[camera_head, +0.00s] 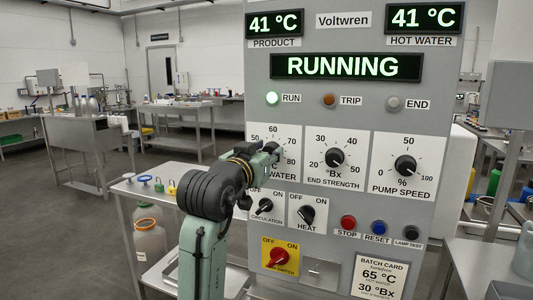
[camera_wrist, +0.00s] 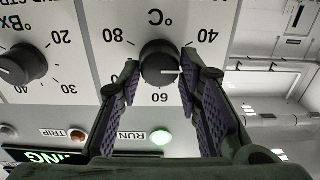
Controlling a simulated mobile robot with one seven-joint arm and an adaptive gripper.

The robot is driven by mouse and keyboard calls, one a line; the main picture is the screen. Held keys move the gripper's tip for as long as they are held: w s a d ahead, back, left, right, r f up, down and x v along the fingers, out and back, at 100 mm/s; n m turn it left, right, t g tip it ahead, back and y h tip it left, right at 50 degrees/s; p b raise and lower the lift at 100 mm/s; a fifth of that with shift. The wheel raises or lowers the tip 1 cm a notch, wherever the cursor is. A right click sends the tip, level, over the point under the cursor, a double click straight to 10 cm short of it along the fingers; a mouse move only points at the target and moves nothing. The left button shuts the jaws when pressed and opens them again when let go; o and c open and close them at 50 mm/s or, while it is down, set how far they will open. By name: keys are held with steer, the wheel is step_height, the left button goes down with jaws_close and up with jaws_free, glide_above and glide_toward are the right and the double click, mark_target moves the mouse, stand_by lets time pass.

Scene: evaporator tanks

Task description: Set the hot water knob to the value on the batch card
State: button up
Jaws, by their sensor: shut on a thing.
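The hot water knob (camera_wrist: 160,64) is a dark round knob on a white dial plate, upside down in the wrist view. Its white pointer line aims to the right there, between the 60 and 40 marks, roughly at 50. My gripper (camera_wrist: 160,76) is shut on the knob, one purple-padded finger on each side. In the head view my gripper (camera_head: 266,158) covers the knob and part of its scale. The batch card (camera_head: 380,277) at the panel's lower right reads 65 °C hot water and 30 °Bx.
The hot water display (camera_head: 423,18) reads 41 °C and the status display (camera_head: 346,67) reads RUNNING. The end strength knob (camera_head: 334,158) and pump speed knob (camera_head: 405,165) sit right of my gripper. Circulation (camera_head: 265,206) and heat (camera_head: 304,214) switches lie below.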

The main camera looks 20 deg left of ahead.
steer(key=shift+m, duration=0.4)
steer(key=shift+c, duration=0.2)
steer(key=shift+f+m+b, duration=0.1)
steer(key=shift+m+b, duration=0.65)
steer(key=shift+m, duration=0.25)
steer(key=m+b, duration=0.1)
steer(key=m, duration=0.2)
steer(key=shift+d+m+b, duration=0.1)
steer(key=shift+m+b, duration=0.2)
steer(key=shift+b, duration=0.05)
steer(key=shift+d+f+m+b, duration=0.1)
steer(key=shift+m+b, duration=1.25)
steer(key=shift+m, duration=2.95)
steer(key=shift+f+m+b, duration=0.1)
steer(key=shift+m+b, duration=1.2)
steer(key=shift+m, duration=3)
